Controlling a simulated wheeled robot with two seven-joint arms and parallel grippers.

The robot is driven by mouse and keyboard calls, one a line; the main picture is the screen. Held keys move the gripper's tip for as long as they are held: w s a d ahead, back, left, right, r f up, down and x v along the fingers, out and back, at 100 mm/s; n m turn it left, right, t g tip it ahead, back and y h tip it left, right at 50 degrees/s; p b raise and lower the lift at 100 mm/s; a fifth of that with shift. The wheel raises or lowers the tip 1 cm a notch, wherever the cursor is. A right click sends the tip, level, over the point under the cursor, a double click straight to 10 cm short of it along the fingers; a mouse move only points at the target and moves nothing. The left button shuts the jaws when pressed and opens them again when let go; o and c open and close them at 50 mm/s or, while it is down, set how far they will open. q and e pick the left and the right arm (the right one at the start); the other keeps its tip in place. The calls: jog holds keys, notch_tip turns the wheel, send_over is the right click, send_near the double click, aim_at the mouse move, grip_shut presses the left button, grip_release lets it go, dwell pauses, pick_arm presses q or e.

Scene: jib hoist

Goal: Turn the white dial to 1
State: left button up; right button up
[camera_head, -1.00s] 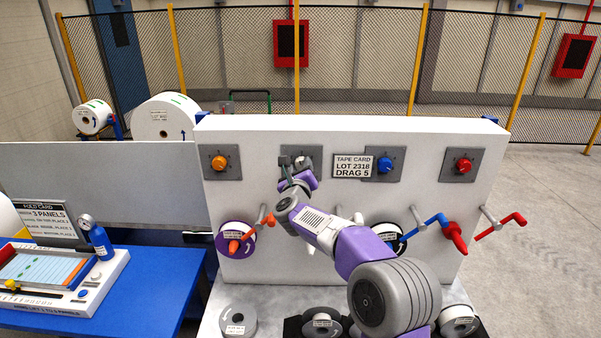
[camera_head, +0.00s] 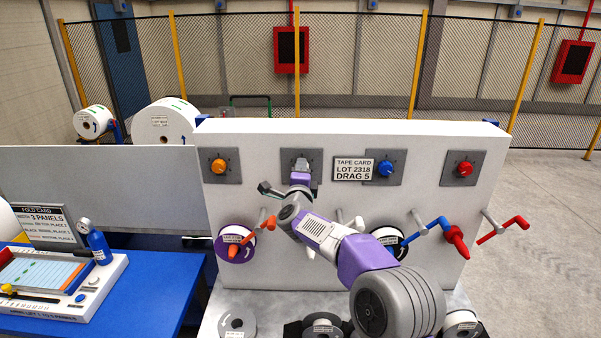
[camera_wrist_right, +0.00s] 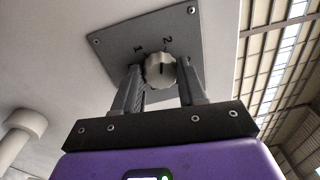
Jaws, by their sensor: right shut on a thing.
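The white dial (camera_wrist_right: 160,72) sits on a grey square plate (camera_wrist_right: 115,42) marked 1 and 2. In the right wrist view it is between the two fingers of my right gripper (camera_wrist_right: 159,68), which is shut on it. A dark mark on the dial's face points up, between the 1 and the 2. In the head view the dial (camera_head: 302,164) shows at the upper middle of the white panel (camera_head: 335,128), partly hidden by my right gripper (camera_head: 301,172). My left gripper is not in view.
An orange dial (camera_head: 218,166), a blue dial (camera_head: 385,168) and a red dial (camera_head: 464,168) share the panel. A tape card (camera_head: 353,169) is just right of the white dial. Below, an orange crank (camera_head: 250,236), a blue crank (camera_head: 425,232) and a red crank (camera_head: 503,228) stick out.

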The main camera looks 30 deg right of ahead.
jog(key=shift+f+n+t+y+p, duration=0.2)
jog(key=shift+n+p, duration=0.4)
jog(key=shift+n, duration=1.85)
jog(key=shift+r+n+t+y+p, duration=0.1)
jog(key=shift+n+y+p, duration=0.35)
jog(key=shift+n, duration=2)
jog(key=shift+f, duration=0.1)
jog(key=o, duration=1.1)
jog(key=shift+c, duration=0.2)
jog(key=shift+s, duration=0.15)
jog(key=b+v, duration=0.1)
jog(key=v, duration=0.6)
jog(key=shift+a, duration=0.15)
jog(key=shift+s, duration=0.15)
